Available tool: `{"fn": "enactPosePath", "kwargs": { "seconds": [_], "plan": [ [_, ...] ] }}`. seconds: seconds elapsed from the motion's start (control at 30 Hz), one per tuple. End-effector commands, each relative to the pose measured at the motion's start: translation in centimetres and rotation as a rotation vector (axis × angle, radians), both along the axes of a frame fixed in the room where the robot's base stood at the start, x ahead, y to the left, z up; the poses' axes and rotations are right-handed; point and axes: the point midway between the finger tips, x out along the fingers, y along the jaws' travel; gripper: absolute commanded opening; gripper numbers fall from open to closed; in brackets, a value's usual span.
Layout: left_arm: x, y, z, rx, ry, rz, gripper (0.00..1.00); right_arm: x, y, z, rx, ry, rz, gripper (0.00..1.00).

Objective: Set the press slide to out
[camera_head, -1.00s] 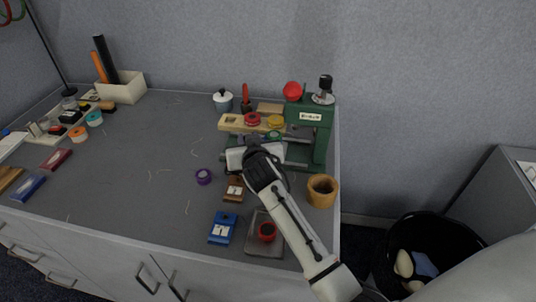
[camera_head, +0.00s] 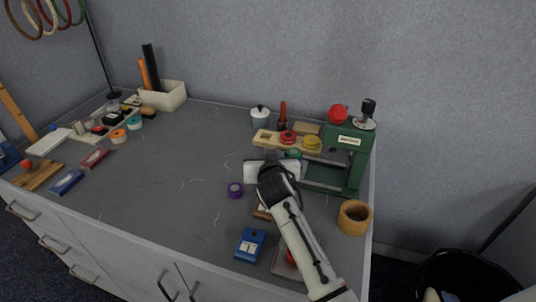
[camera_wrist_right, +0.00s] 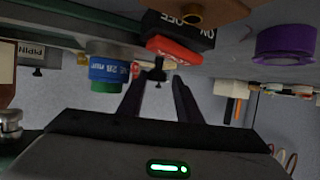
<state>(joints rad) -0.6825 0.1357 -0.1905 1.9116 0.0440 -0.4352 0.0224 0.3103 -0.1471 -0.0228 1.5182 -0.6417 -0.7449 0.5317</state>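The green press (camera_head: 352,150) stands at the right end of the table in the head view, with a red ball (camera_head: 338,113) and a black knob (camera_head: 368,107) on top. Its metal rails (camera_head: 325,160) run left from the body; I cannot clearly tell the slide's position. My right gripper (camera_head: 272,160) is left of the press, its fingers mostly hidden in the head view. In the right wrist view its two fingers (camera_wrist_right: 159,100) are apart with nothing gripped. A small dark knob (camera_wrist_right: 157,73) shows beyond the fingertips. My left gripper is not in view.
A purple tape roll (camera_head: 235,190), a blue block (camera_head: 250,245) and a wooden cup (camera_head: 354,217) stand near my right arm. A wooden holder (camera_head: 265,138) with coloured rolls is behind the gripper. The table's middle left is mostly clear.

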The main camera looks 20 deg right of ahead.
Motion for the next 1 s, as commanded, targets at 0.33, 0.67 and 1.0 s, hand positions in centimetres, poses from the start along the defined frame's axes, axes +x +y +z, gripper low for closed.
{"fn": "enactPosePath", "kwargs": {
  "seconds": [0.33,0.67,1.0],
  "plan": [
    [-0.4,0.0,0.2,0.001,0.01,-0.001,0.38,0.1,0.0,5.0,0.002,-0.007,-0.001,0.3],
    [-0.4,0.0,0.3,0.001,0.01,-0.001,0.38,0.1,0.0,9.6,0.003,-0.003,0.001,0.3],
    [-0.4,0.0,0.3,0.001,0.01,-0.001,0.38,0.1,0.0,10.0,0.002,0.001,0.001,0.3]
  ]
}}
